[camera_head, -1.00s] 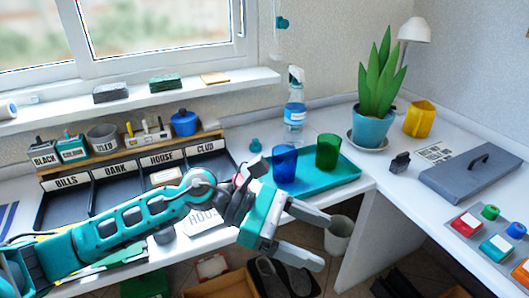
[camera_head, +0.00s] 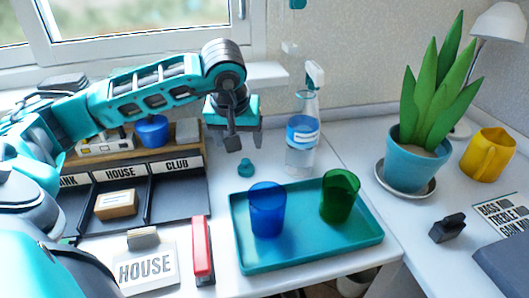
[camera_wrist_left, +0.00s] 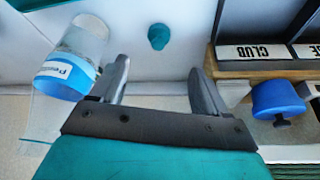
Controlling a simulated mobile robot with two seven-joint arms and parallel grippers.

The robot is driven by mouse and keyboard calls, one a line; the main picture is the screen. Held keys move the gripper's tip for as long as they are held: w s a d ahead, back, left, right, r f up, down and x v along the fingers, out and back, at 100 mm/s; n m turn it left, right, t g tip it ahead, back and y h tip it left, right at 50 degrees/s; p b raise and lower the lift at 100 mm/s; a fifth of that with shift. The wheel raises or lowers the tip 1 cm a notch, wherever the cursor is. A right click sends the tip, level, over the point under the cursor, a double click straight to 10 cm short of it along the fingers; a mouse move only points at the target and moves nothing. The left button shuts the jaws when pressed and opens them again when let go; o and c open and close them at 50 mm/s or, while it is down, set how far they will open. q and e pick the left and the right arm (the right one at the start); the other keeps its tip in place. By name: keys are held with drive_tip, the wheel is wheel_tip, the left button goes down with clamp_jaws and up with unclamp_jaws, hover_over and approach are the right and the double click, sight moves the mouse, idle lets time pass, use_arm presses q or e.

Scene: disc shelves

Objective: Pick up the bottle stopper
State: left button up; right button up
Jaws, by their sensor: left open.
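The bottle stopper (camera_head: 246,168) is a small teal knob on the white desk, between the sorting tray and the spray bottle (camera_head: 302,140). In the left wrist view the stopper (camera_wrist_left: 159,37) lies just beyond the gap between the fingertips, near their midline. My left gripper (camera_head: 240,146) points down above and slightly behind the stopper. In the left wrist view its fingers (camera_wrist_left: 158,68) are spread apart with nothing between them. The bottle, clear with a blue label, also stands close to one finger in that view (camera_wrist_left: 68,72). My right gripper is not in view.
A teal tray (camera_head: 312,258) with a blue cup (camera_head: 267,208) and a green cup (camera_head: 340,194) lies in front of the stopper. The sorting tray (camera_head: 180,200) and a red stapler-like object (camera_head: 202,250) are to the left. A blue pot (camera_wrist_left: 278,100) stands on the shelf.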

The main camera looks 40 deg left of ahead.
sight(245, 163)
use_arm(q)
drive_tip(key=b+x, duration=0.1)
drive_tip(key=x, duration=0.6)
drive_tip(key=shift+w+b, duration=0.15)
drive_tip(key=shift+b, duration=0.2)
drive_tip(key=shift+b+x, duration=0.6)
drive_tip(key=shift+x, duration=2.35)
drive_tip(key=shift+w+r, duration=0.1)
drive_tip(key=c, duration=1.1)
